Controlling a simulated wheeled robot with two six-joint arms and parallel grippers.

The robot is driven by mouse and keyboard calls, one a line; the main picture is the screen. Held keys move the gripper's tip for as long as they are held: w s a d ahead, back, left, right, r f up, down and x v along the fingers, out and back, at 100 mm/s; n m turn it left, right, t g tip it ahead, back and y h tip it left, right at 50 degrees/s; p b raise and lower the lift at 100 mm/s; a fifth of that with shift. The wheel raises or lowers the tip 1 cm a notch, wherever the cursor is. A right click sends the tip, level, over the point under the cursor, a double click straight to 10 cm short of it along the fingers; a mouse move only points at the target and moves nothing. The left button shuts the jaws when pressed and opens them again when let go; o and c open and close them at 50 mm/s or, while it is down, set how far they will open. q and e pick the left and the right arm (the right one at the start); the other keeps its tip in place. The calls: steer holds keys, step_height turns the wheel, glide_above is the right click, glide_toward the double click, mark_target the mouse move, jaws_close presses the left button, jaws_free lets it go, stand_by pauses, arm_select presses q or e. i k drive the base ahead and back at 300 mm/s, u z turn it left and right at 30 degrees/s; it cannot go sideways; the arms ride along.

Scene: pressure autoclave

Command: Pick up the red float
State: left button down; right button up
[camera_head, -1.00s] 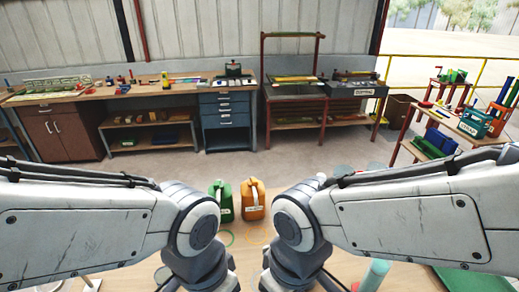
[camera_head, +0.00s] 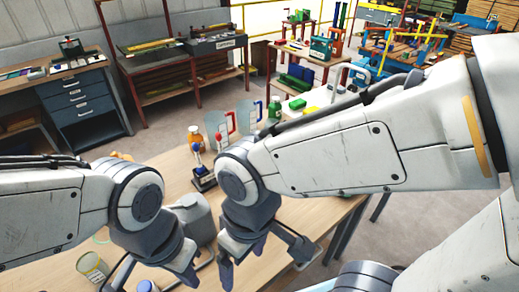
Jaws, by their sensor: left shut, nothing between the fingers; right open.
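I cannot make out a red float with certainty. My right gripper (camera_head: 240,262) is open and empty, pointing down over the table to the right of the left one. The arms hide much of the table.
A grey can (camera_head: 192,215) stands between my wrists. An orange bottle (camera_head: 196,137) and clear jugs with red and blue handles (camera_head: 217,125) stand at the table's far side. A yellowish beaker (camera_head: 92,266) is at the lower left. Workbenches line the background.

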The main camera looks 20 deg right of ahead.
mark_target(218, 135)
steer(key=z, duration=0.15)
steer(key=k, duration=0.5)
steer(key=z, duration=1.25)
steer(key=i, duration=1.2)
steer(key=u, duration=2.65)
